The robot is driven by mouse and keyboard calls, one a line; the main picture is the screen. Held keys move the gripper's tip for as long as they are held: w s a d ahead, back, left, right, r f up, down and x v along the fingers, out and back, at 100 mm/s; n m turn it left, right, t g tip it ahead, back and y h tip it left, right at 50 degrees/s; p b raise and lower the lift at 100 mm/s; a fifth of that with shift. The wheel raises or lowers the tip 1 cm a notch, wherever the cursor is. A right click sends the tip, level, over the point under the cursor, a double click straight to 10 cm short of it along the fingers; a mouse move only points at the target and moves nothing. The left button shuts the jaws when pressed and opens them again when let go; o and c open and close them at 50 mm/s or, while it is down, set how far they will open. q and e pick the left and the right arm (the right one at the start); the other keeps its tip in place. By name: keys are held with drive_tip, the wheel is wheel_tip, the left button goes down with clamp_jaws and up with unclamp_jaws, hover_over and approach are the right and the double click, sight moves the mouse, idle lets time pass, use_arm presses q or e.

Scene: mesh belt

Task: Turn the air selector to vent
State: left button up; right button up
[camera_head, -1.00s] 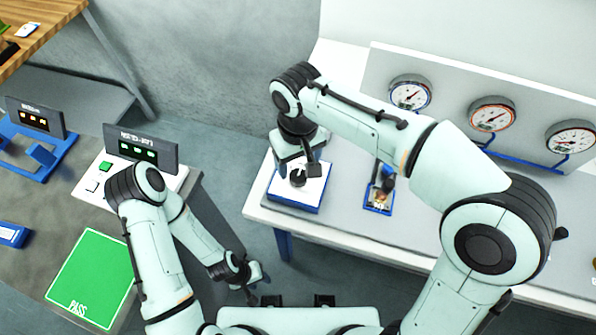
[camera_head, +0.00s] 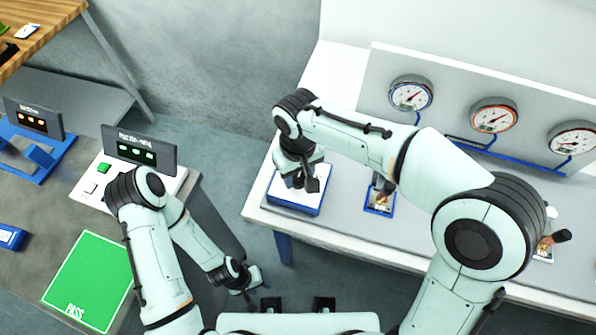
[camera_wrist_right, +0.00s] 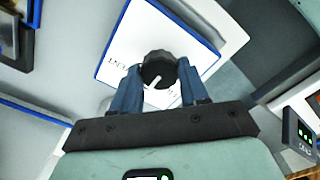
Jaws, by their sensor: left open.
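The air selector is a white plate with blue sides (camera_head: 292,205) at the left end of the bench, with a black round knob (camera_wrist_right: 158,68) on it. In the right wrist view the knob's white pointer slants down and left, and partly legible lettering lies left of the knob. My right gripper (camera_wrist_right: 160,82) is over the plate with one finger on each side of the knob. I cannot tell whether the fingers press on it. In the head view the gripper and wrist partly hide the knob. My left gripper (camera_head: 256,287) is open and empty, low between the benches.
Several round gauges (camera_head: 411,94) stand on a panel behind the bench, with blue pipes below them. A small blue-edged part (camera_head: 380,200) sits right of the selector. A green PASS mat (camera_head: 92,268) and a dark display (camera_head: 140,148) are on the left bench.

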drive_tip(key=shift+m, duration=0.3)
drive_tip(key=m, duration=0.4)
drive_tip(key=shift+m+b, duration=0.3)
drive_tip(key=shift+m, duration=1.9)
drive_tip(key=o, duration=1.1)
drive_tip(key=shift+r, duration=0.1)
